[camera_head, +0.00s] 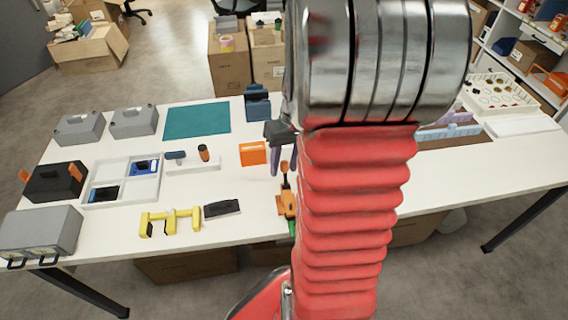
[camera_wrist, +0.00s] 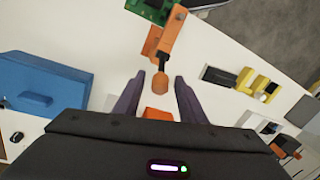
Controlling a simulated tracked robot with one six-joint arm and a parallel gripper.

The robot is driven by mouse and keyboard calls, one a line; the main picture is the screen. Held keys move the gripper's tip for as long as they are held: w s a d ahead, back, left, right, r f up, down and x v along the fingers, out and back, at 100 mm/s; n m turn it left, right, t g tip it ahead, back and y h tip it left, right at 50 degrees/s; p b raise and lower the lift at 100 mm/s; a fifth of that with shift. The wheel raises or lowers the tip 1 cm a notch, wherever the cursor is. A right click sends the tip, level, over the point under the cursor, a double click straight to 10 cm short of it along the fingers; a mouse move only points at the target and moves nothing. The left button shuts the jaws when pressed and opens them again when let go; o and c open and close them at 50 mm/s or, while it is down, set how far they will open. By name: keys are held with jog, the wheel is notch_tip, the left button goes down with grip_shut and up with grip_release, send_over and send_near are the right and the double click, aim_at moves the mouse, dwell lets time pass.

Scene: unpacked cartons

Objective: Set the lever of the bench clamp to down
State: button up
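The bench clamp (camera_head: 287,203) is orange and stands near the front edge of the white table, left of my arm. Its lever, with an orange-brown knob (camera_head: 284,167), points up and away from the clamp body in the head view. In the wrist view the clamp (camera_wrist: 166,38) is at the top, and the lever knob (camera_wrist: 160,80) lies in line with the gap between the fingers. My gripper (camera_wrist: 160,84) is open and empty, its dark fingers on either side of the knob with space visible. Whether the knob is at fingertip depth I cannot tell.
A green board (camera_wrist: 153,10) is at the clamp. Yellow tools (camera_head: 170,221) and a black item (camera_head: 222,208) lie to the left. A blue object (camera_wrist: 42,86) shows at the wrist view's left.

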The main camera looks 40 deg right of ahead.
grip_shut()
dwell(0.4)
